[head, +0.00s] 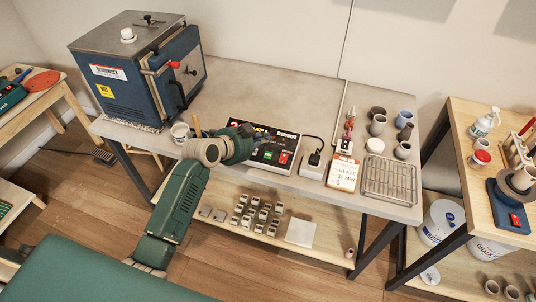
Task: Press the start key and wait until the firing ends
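The controller box (256,164) lies on the grey table in front of the middle, with a green key (268,155) and a red key (283,158) on its light panel. Part of its dark display with red digits shows behind my wrist; the rest is hidden. My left gripper (266,138) hangs over the controller, its dark fingers above and behind the green key. I cannot tell whether it touches the box or whether its fingers are open. The blue kiln (129,97) stands at the table's left end, its door looking shut. My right gripper does not show.
A white cup (180,132) stands left of my arm. Right of the controller are a plug box (314,162), a glaze card (343,173), a wire rack (388,180) and several small pots. The back middle of the table (270,90) is clear.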

